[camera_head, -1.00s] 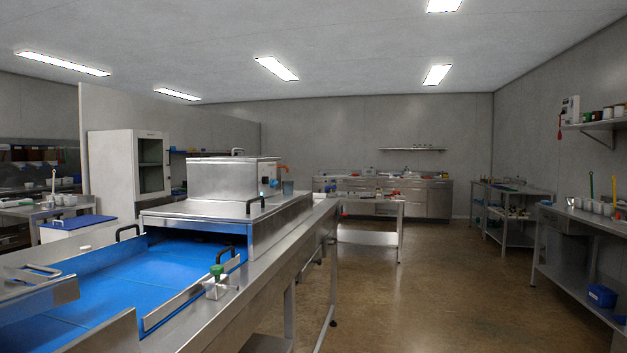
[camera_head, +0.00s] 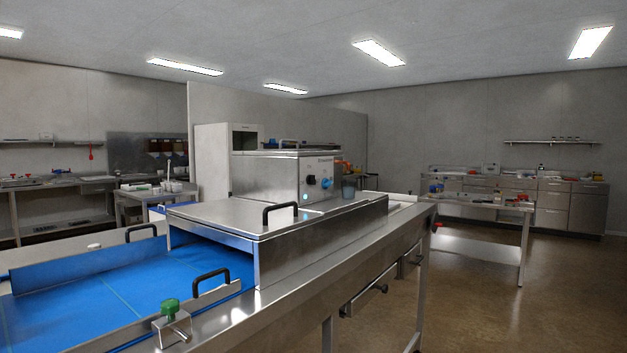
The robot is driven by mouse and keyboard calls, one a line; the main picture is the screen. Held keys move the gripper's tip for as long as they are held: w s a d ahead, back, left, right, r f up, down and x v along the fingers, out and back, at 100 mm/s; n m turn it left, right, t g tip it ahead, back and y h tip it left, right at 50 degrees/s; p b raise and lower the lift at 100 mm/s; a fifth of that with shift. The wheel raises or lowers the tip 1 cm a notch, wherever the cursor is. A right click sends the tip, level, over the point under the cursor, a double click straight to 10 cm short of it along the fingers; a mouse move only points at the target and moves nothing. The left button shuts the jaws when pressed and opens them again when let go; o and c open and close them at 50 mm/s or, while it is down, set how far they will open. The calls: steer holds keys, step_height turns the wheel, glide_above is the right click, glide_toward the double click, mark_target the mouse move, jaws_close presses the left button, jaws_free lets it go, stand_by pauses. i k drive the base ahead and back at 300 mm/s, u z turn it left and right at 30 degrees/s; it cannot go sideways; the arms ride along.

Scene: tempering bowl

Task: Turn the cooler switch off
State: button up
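A steel cooler-like box (camera_head: 268,182) stands on the lid of the conveyor tunnel. Its right-hand face is a control panel with a dark knob (camera_head: 311,180), a blue knob (camera_head: 326,183) and a small lit blue light (camera_head: 305,196). An orange-red part (camera_head: 343,165) shows at the panel's far edge. Which of these is the cooler switch, and its position, cannot be told at this size. My gripper is not in view.
The blue conveyor belt (camera_head: 110,285) runs toward the tunnel lid (camera_head: 245,213), with black handles and a green knob (camera_head: 170,307) along its near edge. Open floor (camera_head: 480,295) lies to the right. A steel table (camera_head: 478,243) stands beyond.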

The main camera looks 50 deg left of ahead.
mark_target(311, 179)
steer(key=u, duration=0.65)
steer(key=i, duration=0.8)
steer(key=u, duration=0.9)
